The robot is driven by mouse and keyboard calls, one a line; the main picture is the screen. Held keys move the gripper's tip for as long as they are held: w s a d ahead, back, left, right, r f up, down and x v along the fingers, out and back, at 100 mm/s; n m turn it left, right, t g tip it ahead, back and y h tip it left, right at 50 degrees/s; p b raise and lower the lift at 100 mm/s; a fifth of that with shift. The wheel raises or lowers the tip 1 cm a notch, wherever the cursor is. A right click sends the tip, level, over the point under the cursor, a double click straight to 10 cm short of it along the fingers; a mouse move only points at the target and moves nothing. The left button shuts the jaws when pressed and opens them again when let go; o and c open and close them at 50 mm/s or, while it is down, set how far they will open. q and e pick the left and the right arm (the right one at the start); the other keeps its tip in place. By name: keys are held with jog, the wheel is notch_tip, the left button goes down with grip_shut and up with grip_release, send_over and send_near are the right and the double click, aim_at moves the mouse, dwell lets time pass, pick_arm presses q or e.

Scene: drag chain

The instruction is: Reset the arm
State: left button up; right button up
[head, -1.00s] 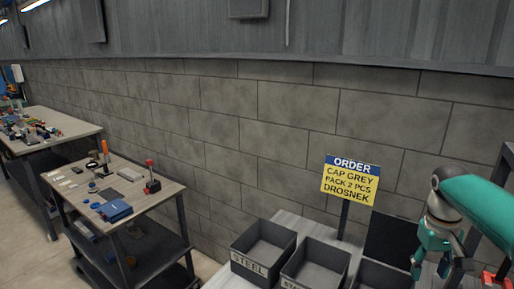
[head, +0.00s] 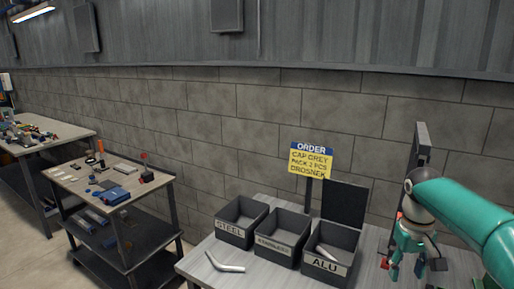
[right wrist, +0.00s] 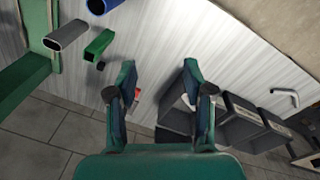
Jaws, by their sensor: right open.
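My right gripper (head: 407,272) hangs on its green arm at the right of the head view, over the right part of the grey table (head: 205,270). It points down, to the right of the ALU bin. In the right wrist view, the two fingers of the right gripper (right wrist: 160,78) stand apart with nothing between them. My left gripper is in neither view.
Three dark bins stand on the table: STEEL (head: 233,238), a middle one (head: 274,247), and ALU (head: 323,266) with a pale piece inside. A bent tube (head: 226,263) lies in front. Grey (right wrist: 66,36), green (right wrist: 99,45) and blue (right wrist: 102,4) tubular pieces show nearby.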

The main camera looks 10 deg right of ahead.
jog(key=a+f+n+y, duration=0.1)
jog(key=a+f+y, duration=0.1)
jog(key=a+f, duration=0.9)
jog(key=a+f+n+y, duration=0.1)
jog(key=a+f, duration=0.6)
jog(key=f, duration=0.9)
jog(key=s+a+f+y, duration=0.1)
jog(key=s+a+f, duration=0.4)
jog(key=s, duration=0.4)
jog(key=s+a+f+m+y, duration=0.1)
jog(key=s+a+f, duration=0.5)
jog(key=s, duration=0.3)
jog(key=shift+a+m+t, duration=0.3)
jog(key=shift+a, duration=0.35)
jog(key=shift+c, duration=0.3)
